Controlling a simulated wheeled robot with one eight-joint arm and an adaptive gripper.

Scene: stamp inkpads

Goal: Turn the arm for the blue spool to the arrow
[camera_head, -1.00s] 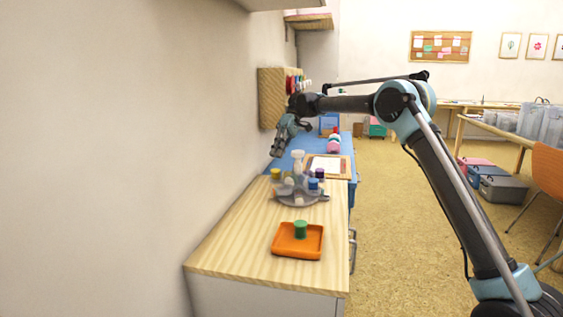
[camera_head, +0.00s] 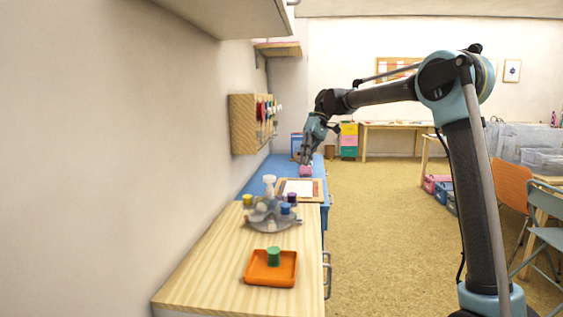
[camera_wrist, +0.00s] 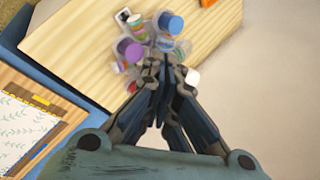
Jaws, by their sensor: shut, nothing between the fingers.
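The grey carousel (camera_head: 262,222) stands on the pale wooden counter, with a white post (camera_head: 269,186) rising from it. It bears a blue spool (camera_head: 285,208) at its right, a purple spool (camera_head: 292,197) and a yellow spool (camera_head: 247,200). The wrist view shows the blue spool (camera_wrist: 171,23) and the purple spool (camera_wrist: 129,49) beyond my fingertips. My gripper (camera_head: 304,160) is shut and empty, hanging above and behind the carousel, apart from it. In the wrist view my shut fingers (camera_wrist: 163,68) hide part of the carousel. I cannot make out the arrow.
An orange tray (camera_head: 254,279) with a green spool (camera_head: 273,256) sits in front. Behind the carousel are a framed sheet (camera_head: 300,188) and a blue surface (camera_head: 256,178). A wooden rack (camera_head: 241,125) is on the left wall. Open floor (camera_head: 390,230) lies right of the counter.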

